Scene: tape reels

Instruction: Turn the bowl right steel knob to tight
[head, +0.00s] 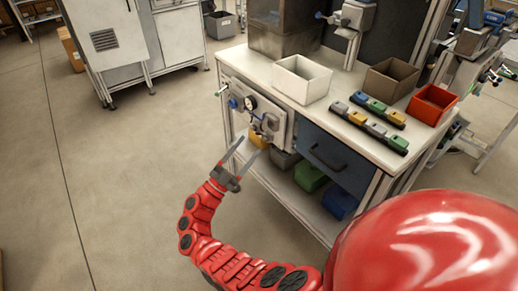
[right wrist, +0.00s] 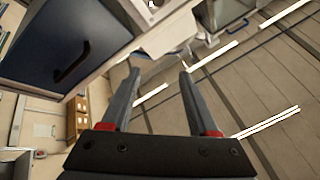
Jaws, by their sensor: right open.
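A pale panel (head: 284,126) with a round gauge (head: 250,102) and small metal fittings (head: 257,127) is on the left end of the workbench. The bowl and its right steel knob are too small to pick out among these fittings, and I cannot tell how the knob is turned. My right gripper (head: 250,146) is open and empty, just in front of and below the fittings. In the right wrist view its two fingers (right wrist: 160,72) are apart with nothing between them. My left gripper is not in view.
The workbench top (head: 325,113) holds a white bin (head: 301,80), a brown bin (head: 391,81), a red bin (head: 433,104) and rows of coloured blocks (head: 372,121). A blue drawer (head: 335,160) is right of the panel. The floor (head: 130,190) at left is clear.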

